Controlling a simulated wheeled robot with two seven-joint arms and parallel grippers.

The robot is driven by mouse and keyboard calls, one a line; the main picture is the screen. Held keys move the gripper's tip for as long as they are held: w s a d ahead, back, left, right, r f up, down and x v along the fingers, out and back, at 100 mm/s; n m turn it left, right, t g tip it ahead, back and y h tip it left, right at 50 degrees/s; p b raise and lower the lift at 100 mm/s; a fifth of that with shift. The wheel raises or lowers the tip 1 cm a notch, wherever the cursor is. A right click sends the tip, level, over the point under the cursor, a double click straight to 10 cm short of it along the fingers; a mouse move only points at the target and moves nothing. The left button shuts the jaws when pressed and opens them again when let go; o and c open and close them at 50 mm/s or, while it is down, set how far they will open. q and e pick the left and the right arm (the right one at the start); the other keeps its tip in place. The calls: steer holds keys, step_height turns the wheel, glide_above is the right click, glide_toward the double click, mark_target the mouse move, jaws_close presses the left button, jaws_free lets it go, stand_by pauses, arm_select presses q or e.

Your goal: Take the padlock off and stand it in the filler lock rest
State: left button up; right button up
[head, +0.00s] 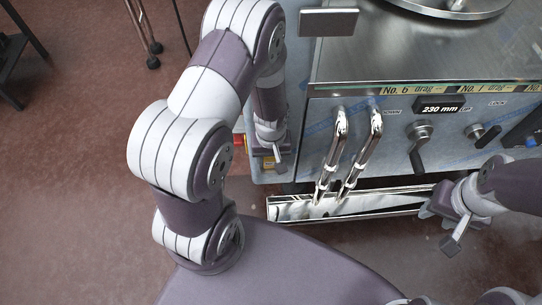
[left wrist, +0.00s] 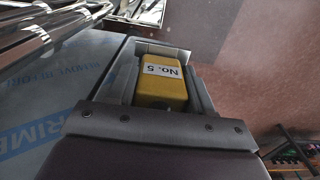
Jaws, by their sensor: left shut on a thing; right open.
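A yellow padlock (left wrist: 163,80) with a white "No. 5" label sits between the fingers of my left gripper (left wrist: 160,62) in the left wrist view. My left gripper (head: 266,158) is shut on it, beside the left edge of the steel filler (head: 400,50). In the head view a small yellow patch shows at this gripper, mostly hidden. The shackle is hidden, so I cannot tell whether the padlock is still hooked on anything. My right gripper (head: 440,212) is open and empty by the right end of the trough. I cannot make out the lock rest.
The filler's front panel carries two bent chrome pipes (head: 365,140), a black knob lever (head: 418,140), another knob (head: 482,133) and a "230 mm" display (head: 440,107). A long metal trough (head: 390,202) lies below the pipes.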

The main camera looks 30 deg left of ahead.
arm_select(q)
steer(key=o, duration=1.2)
steer(key=shift+f, duration=0.1)
step_height(320, 180, up, 13)
steer(key=shift+f+p, duration=0.15)
steer(key=shift+p, duration=0.85)
